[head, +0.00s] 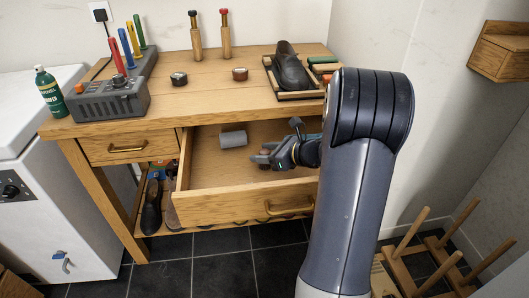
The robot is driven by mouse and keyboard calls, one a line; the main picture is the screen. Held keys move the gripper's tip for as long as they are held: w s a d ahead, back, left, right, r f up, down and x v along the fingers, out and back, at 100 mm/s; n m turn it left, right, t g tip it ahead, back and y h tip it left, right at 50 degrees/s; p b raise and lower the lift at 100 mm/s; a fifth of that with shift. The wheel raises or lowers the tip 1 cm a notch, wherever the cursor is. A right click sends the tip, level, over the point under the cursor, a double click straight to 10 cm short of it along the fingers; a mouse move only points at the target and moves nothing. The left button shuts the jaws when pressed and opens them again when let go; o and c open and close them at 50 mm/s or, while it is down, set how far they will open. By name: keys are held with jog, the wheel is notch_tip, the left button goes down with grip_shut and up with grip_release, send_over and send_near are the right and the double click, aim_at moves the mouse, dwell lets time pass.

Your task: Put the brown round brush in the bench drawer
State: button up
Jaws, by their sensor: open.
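The bench drawer (235,207) is pulled open below the bench top. My gripper (263,158) is over the drawer's inside, with its fingers apart and pointing left. A grey cylinder (233,138) lies in the drawer, left of and behind my gripper. My arm hides the drawer's right end.
On the bench top (212,95) stand a dark shoe (291,67) on a wooden frame, two round tins (179,79), two wooden-handled tools and a grey machine (107,100). A shut drawer (128,147) is at left. A peg rack (435,262) stands on the floor at right.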

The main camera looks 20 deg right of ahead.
jog(key=shift+r, duration=0.2)
jog(key=p+v, duration=0.2)
jog(key=v, duration=1)
jog(key=shift+c, duration=0.3)
dwell(0.6)
